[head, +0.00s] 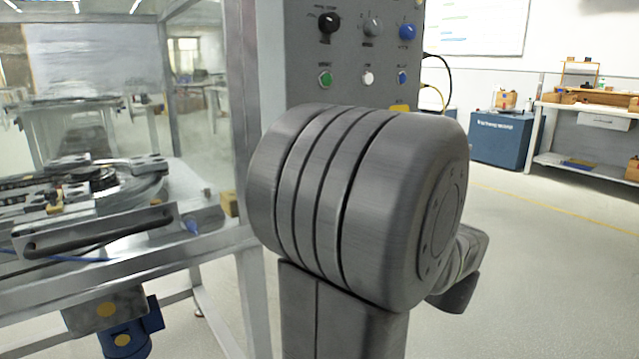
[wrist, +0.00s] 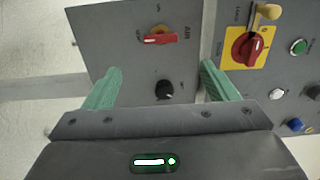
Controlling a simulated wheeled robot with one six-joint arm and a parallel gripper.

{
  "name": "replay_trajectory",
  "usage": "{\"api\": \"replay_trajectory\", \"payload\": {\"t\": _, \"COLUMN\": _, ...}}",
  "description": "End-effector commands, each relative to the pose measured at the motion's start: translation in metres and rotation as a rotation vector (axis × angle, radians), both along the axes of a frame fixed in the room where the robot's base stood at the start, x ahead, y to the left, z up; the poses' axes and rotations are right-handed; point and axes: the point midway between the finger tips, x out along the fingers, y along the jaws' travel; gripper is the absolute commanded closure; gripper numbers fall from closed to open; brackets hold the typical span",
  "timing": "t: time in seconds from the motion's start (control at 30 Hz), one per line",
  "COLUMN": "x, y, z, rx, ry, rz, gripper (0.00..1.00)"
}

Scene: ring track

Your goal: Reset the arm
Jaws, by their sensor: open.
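My arm fills the middle of the head view, with a large grey joint in front of the control panel (head: 300,60). My gripper is hidden in the head view. In the wrist view my gripper (wrist: 158,85) shows two green fingers set wide apart, with nothing between them. Beyond the fingers is the grey panel face (wrist: 125,45), with a red switch (wrist: 160,39) and a black knob (wrist: 164,90). I cannot tell how far the fingertips are from the panel.
At the left stands a metal-framed, glazed machine (head: 110,225) with a ring track (head: 130,180). A red rotary switch on a yellow plate (wrist: 247,48) lies right of the fingers. A blue cabinet (head: 502,138) and a workbench (head: 590,165) stand at the right. Floor (head: 545,270) is clear there.

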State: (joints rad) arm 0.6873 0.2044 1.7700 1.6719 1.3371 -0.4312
Motion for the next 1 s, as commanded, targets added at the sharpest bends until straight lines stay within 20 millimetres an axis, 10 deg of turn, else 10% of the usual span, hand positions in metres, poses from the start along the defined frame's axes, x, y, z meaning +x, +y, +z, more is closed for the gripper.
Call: {"api": "replay_trajectory", "payload": {"t": 1.0, "x": 0.109, "y": 0.079, "z": 0.006, "rx": 0.066, "ry": 0.048, "rz": -0.002, "gripper": 0.20}}
